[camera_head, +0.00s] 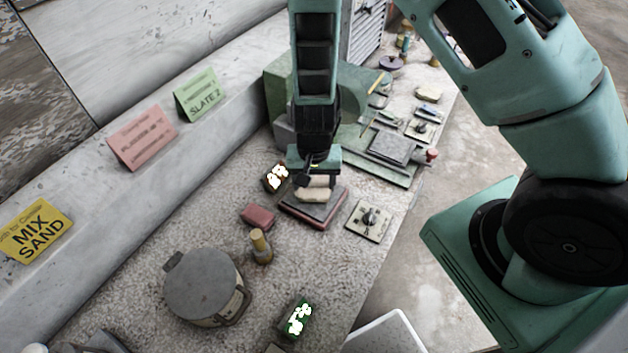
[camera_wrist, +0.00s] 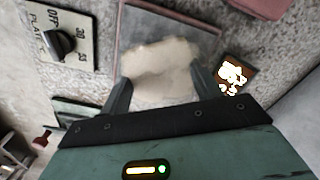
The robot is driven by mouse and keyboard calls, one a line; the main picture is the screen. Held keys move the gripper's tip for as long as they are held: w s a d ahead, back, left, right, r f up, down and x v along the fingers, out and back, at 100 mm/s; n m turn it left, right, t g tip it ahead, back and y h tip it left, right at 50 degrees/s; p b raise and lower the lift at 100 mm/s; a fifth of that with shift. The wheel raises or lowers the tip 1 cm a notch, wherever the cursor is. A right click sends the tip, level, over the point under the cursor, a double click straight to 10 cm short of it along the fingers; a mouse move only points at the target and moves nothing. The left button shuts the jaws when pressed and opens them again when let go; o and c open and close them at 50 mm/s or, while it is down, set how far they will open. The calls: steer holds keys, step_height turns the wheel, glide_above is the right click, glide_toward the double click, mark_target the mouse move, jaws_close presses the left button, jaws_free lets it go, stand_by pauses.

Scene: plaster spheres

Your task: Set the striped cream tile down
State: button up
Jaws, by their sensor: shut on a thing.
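My gripper (camera_head: 318,180) points down over a square grey slab with a reddish edge (camera_head: 328,213). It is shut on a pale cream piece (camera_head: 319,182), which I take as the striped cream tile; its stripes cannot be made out. In the wrist view this piece (camera_wrist: 165,93) lies between the two fingers of my gripper (camera_wrist: 160,88). A second cream piece with a rough edge (camera_head: 311,195) is right beside it, over the slab; it also shows in the wrist view (camera_wrist: 160,60). I cannot tell whether the held piece touches the slab.
A dial plate (camera_head: 369,221) is right of the slab, a red block (camera_head: 258,216) left of it. A dark block with white patches (camera_head: 275,177) stands close to my gripper. A bottle (camera_head: 261,246) and a round lidded pot (camera_head: 205,285) are nearer. Bare counter lies between them.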

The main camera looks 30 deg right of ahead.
steer(key=shift+f+b, duration=0.55)
steer(key=shift+f, duration=0.15)
steer(key=o, duration=1.2)
steer(key=shift+r, duration=0.15)
steer(key=shift+r+p, duration=1.95)
steer(key=shift+f, duration=0.1)
